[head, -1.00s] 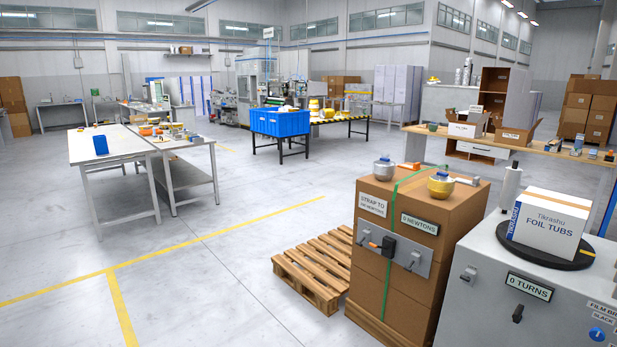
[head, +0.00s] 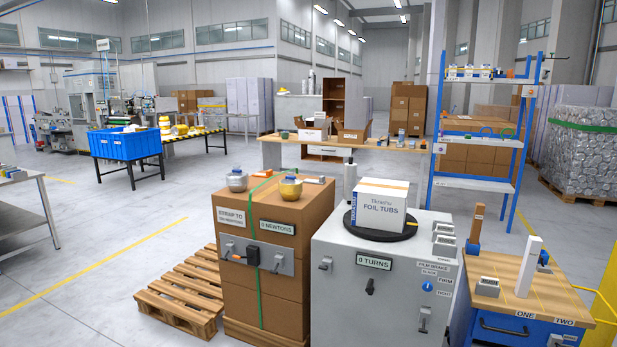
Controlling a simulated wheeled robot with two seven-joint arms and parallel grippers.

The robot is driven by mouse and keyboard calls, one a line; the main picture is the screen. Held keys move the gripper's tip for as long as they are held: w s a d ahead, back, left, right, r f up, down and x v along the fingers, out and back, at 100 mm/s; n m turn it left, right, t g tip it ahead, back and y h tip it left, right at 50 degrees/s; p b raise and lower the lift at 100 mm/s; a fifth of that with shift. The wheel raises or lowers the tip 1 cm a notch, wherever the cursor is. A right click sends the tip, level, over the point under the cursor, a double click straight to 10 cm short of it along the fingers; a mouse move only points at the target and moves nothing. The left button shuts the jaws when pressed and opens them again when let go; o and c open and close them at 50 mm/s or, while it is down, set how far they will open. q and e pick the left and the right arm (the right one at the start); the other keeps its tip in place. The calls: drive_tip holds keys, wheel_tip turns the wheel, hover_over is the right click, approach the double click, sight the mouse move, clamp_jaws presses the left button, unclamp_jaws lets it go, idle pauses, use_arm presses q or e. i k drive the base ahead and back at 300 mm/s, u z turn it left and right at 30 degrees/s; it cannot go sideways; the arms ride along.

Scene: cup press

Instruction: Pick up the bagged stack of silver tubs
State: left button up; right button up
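A narrow, upright silvery stack (head: 311,81) stands far back, on top of a pale counter beside a brown open shelf. It is too small to tell whether it is tubs in a bag. Nearer, a silver rounded pot (head: 237,181) with a blue top and a yellow one (head: 290,189) sit on a strapped brown carton stack (head: 287,222). I cannot tell any bag on them. Neither of my grippers is in view.
A grey machine (head: 335,282) bearing a foil tubs carton (head: 380,203) stands in front. A wooden pallet (head: 181,295) lies left of the cartons. A long wooden bench (head: 385,149) crosses behind. A blue rack (head: 434,110) stands right. Floor at left is mostly clear.

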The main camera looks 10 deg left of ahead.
sight(237, 181)
drive_tip(key=z, duration=0.3)
drive_tip(key=i, duration=1)
drive_tip(key=u, duration=0.2)
